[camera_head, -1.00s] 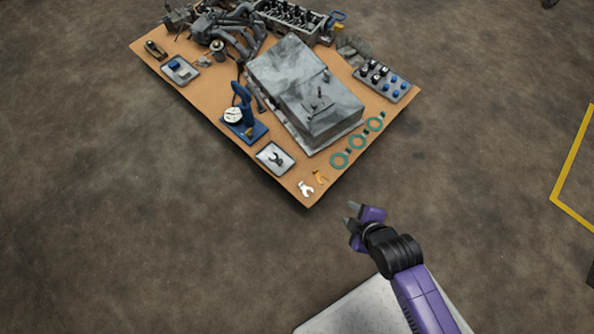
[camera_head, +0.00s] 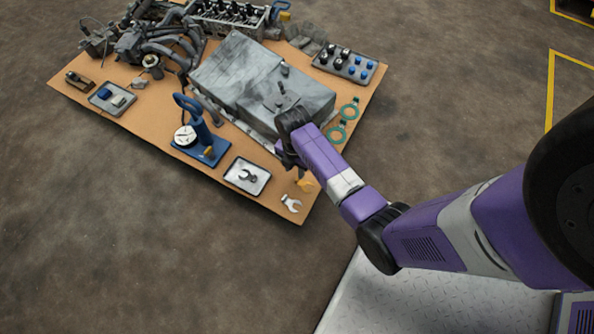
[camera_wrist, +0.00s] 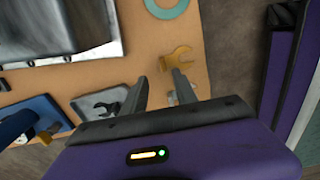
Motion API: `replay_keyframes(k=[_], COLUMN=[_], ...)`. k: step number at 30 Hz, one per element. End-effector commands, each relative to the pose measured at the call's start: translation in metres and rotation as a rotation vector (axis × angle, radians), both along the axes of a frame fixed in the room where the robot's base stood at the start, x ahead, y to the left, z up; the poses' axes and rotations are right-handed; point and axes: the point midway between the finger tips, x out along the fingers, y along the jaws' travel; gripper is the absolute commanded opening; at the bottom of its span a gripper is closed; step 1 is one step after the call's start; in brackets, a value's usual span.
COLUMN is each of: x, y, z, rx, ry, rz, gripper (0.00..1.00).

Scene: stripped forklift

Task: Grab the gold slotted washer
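The gold slotted washer (camera_wrist: 178,60) lies flat on the tan board in the wrist view, just beyond the tip of my gripper's right finger. In the head view the washer (camera_head: 306,184) shows at the board's near corner, partly hidden by my arm. My gripper (camera_wrist: 160,76) is open and empty, with its fingers apart above the board. The washer is right of the middle of the gap. I cannot tell the height between the fingertips and the board. In the head view the fingers (camera_head: 287,160) are small and partly hidden by my wrist.
A silver slotted washer (camera_head: 291,203) lies beside the gold one. A tray with a dark slotted part (camera_head: 247,176) and a blue stand with a dial gauge (camera_head: 203,140) are left. A large grey metal block (camera_head: 255,80) stands behind. Green rings (camera_head: 336,133) lie right.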

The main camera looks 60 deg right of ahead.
Motion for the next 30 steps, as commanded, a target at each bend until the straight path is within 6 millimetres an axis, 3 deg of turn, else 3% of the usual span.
replay_keyframes(k=[16,25,26,30], x=[-0.007,-0.007,-0.007,-0.007], y=[-0.005,-0.004,-0.004,-0.004], z=[-0.056,-0.060,-0.060,-0.060], rx=[0.000,-0.001,-0.001,-0.001], ry=[-0.001,-0.002,-0.002,-0.002], rz=[-0.003,-0.002,-0.002,-0.002], gripper=[0.35,0.35,0.33,0.05])
